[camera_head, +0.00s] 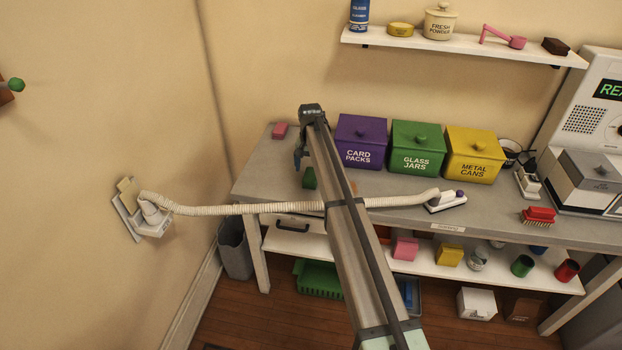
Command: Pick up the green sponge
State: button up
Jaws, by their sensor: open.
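A small dark green block (309,178), which looks like the green sponge, lies on the grey workbench (262,180) left of the purple bin. Its right side is partly hidden by my arm. My gripper (299,162) is open and points down, just above and slightly left of the green block in the picture. I see nothing between its fingers. I cannot tell the exact height gap between the fingers and the block.
Purple (361,133), green (416,137) and yellow (474,143) lidded bins stand right of my arm. A pink block (280,130) lies at the back left. A ribbed cream hose (240,209) crosses the bench front to a nozzle. A wall shelf (460,43) hangs above.

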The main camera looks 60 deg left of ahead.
aim_at(311, 174)
notch_tip(311, 174, down, 4)
jog(key=shift+d+f, duration=0.1)
jog(key=shift+d, duration=0.05)
jog(key=shift+c, duration=0.3)
jog(key=c, duration=1)
jog(key=shift+r, duration=0.2)
